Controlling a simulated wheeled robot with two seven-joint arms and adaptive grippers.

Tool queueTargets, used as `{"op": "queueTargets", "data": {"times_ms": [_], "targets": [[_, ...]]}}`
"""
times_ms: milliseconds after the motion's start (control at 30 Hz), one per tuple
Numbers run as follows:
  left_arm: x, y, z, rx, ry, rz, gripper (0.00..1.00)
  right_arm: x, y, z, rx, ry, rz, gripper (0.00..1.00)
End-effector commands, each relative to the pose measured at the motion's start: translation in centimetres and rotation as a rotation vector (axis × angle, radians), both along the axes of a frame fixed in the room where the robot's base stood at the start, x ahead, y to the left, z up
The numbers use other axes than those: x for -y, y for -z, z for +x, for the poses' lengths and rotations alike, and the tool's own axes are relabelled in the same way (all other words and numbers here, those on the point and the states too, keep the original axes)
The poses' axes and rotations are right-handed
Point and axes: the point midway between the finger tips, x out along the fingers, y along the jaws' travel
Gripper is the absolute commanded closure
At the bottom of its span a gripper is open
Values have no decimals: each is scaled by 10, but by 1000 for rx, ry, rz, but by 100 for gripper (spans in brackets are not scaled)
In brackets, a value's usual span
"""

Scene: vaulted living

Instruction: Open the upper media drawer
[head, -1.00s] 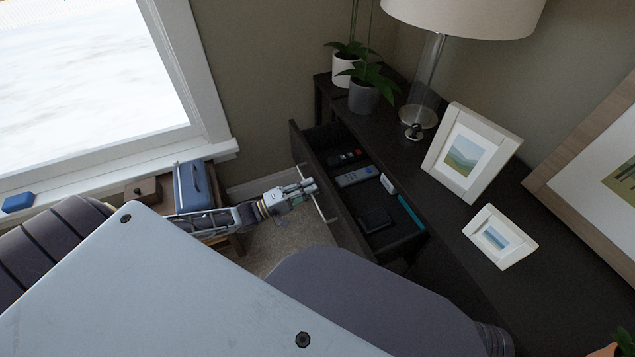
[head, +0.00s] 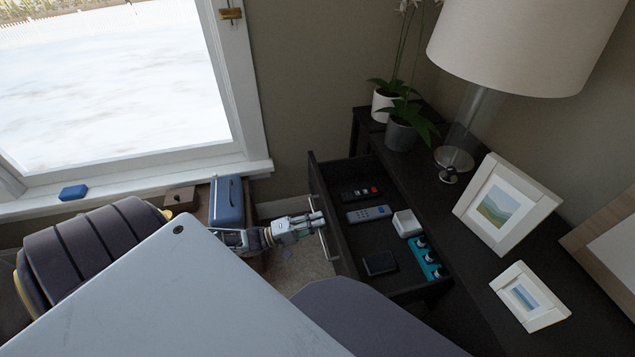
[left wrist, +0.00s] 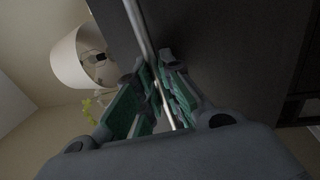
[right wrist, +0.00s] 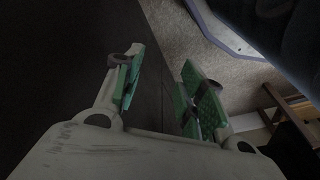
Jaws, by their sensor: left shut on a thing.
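The upper media drawer (head: 335,209) stands well out of the dark cabinet, with its inside in view from above. It holds a black remote (head: 360,194), a grey remote (head: 369,213), a white box (head: 406,223), a black box (head: 379,263) and a teal tray (head: 427,258) with dark pieces. My left gripper (head: 318,219) is shut on the drawer's bar handle (head: 322,240); in the left wrist view the pale handle (left wrist: 142,30) runs between the green-padded fingers. My right gripper (right wrist: 158,90) is open and empty in the right wrist view, beside a dark panel.
The cabinet top (head: 460,240) carries plants (head: 402,133), a lamp (head: 525,45) and small picture frames (head: 508,205). Left of the drawer, a blue case (head: 228,202) and a brown box (head: 181,199) sit below the window. Carpet (head: 296,268) shows between.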

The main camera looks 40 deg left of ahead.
Motion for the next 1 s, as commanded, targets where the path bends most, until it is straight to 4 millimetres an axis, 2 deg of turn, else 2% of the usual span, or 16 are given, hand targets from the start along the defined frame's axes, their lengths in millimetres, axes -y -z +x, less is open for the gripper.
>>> {"op": "queueTargets", "data": {"times_ms": [33, 200, 667, 1000], "targets": [[-1, 1, 0, -1, -1, 2, 90, 0, 0, 0, 0, 0, 0, 60], [-1, 0, 0, -1, -1, 2, 69, 0, 0, 0, 1, 0, 0, 60], [-2, 1, -3, -1, 0, 1, 69, 0, 0, -1, -1, 1, 1, 60], [-22, 8, -29, -4, -1, 2, 69, 0, 0, 0, 0, 0, 1, 60]]}}
